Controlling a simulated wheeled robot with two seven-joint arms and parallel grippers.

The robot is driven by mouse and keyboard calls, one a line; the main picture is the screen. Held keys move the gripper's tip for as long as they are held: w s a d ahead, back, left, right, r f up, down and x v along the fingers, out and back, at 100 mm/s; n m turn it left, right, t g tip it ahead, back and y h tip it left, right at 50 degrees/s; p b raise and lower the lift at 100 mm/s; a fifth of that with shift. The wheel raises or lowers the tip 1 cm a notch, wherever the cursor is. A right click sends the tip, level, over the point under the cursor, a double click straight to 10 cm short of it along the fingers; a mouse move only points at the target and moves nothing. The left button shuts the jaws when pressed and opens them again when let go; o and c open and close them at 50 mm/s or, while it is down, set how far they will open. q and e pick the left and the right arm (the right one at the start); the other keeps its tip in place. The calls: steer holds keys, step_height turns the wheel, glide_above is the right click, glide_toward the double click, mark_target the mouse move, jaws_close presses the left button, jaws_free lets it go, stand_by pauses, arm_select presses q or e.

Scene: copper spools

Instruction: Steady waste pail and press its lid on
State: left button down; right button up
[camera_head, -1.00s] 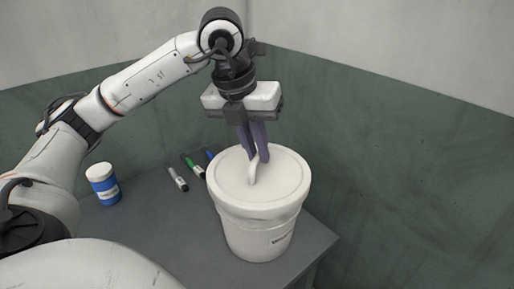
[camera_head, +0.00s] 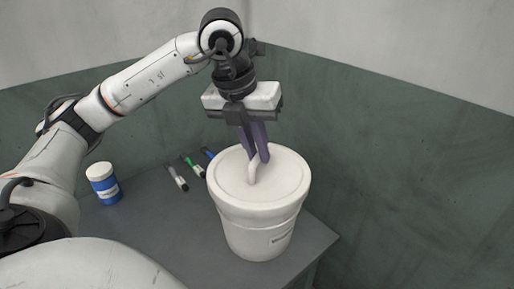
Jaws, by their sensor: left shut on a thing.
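The white waste pail (camera_head: 252,234) stands upright on the grey table, with a label low on its front right. Its white lid (camera_head: 283,178) lies over the pail's mouth, and a small upright handle (camera_head: 252,175) rises near the lid's middle. My left gripper (camera_head: 258,158) points down from above, its purple fingers shut on the lid's handle. The fingers cover part of the lid behind them. I cannot tell whether the lid's rim is fully seated all around. My right gripper does not show.
A blue jar with a white cap (camera_head: 104,185) stands at the table's left. Several markers, one of them green (camera_head: 191,166), lie behind and left of the pail. The grey table (camera_head: 160,221) is clear at front left. Green and white walls close off the back and right.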

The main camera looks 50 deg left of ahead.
arm_select(q)
steer(key=c, duration=1.2)
jaws_free()
steer(key=shift+r+p, duration=0.75)
steer(key=shift+r, duration=0.1)
steer(key=shift+r+p, duration=0.65)
steer(key=shift+r, duration=0.1)
steer(key=shift+r+p, duration=1.8)
steer(key=shift+r, duration=0.2)
